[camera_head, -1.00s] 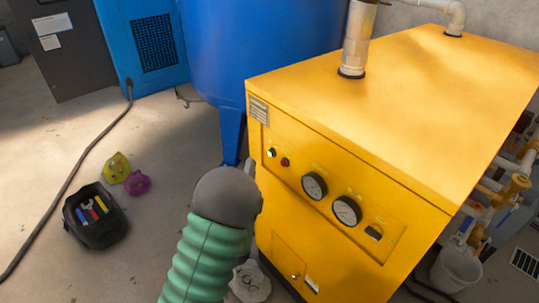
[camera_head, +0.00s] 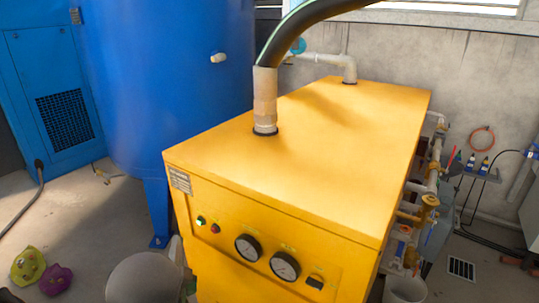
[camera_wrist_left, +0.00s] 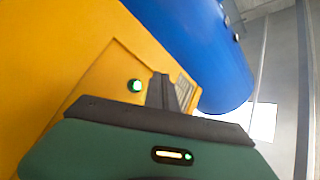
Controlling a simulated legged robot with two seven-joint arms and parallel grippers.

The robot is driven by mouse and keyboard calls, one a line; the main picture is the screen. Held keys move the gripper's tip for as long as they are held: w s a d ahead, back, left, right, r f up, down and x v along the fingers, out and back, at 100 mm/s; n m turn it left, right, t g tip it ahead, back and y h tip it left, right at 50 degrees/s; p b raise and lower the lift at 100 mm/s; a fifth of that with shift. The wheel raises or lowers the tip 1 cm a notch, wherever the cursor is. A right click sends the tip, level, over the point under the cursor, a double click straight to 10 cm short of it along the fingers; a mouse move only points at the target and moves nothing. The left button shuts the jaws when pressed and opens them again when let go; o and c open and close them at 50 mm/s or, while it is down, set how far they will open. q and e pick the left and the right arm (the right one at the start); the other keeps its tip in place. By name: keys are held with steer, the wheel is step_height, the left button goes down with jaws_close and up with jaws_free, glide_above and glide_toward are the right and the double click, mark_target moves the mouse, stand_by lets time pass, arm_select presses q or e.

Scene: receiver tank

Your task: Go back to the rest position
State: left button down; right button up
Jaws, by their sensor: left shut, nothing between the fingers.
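My left gripper (camera_head: 178,252) shows at the bottom of the head view, in front of the yellow machine's left front edge. Only its grey rounded wrist part and finger tips show there. In the left wrist view the dark fingers (camera_wrist_left: 163,92) are together with nothing between them. The yellow machine (camera_head: 300,150) fills the middle of the head view. Its front panel has a green button (camera_head: 200,220), a red button, two round gauges and a dark switch. The green button (camera_wrist_left: 135,86) shows just left of the fingers in the left wrist view. My right gripper is not in view.
A large blue tank (camera_head: 165,80) stands behind the machine at left. A blue cabinet (camera_head: 45,95) is further left. Yellow-green (camera_head: 28,266) and purple (camera_head: 56,280) lumpy objects lie on the floor at lower left. Pipes and a white bucket (camera_head: 405,290) stand along the machine's right side.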

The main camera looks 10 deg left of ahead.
arm_select(q)
steer(key=s+d+f+n+g+h, duration=0.4)
steer(key=d+f+g+h, duration=0.1)
steer(key=d+f+g, duration=0.35)
steer(key=s+d+f+n+g+h, duration=0.15)
steer(key=s+d+g, duration=0.25)
steer(key=s, duration=0.5)
steer(key=s+d+f+n+g+h, duration=0.15)
steer(key=s+d+g, duration=0.25)
steer(key=s, duration=0.5)
steer(key=w+p+v, duration=0.2)
steer(key=p+v, duration=0.9)
steer(key=w+r+p+v, duration=0.1)
steer(key=w+p+v, duration=0.1)
steer(key=p+v, duration=0.8)
steer(key=shift+d+r+p, duration=0.3)
steer(key=shift+p, duration=0.85)
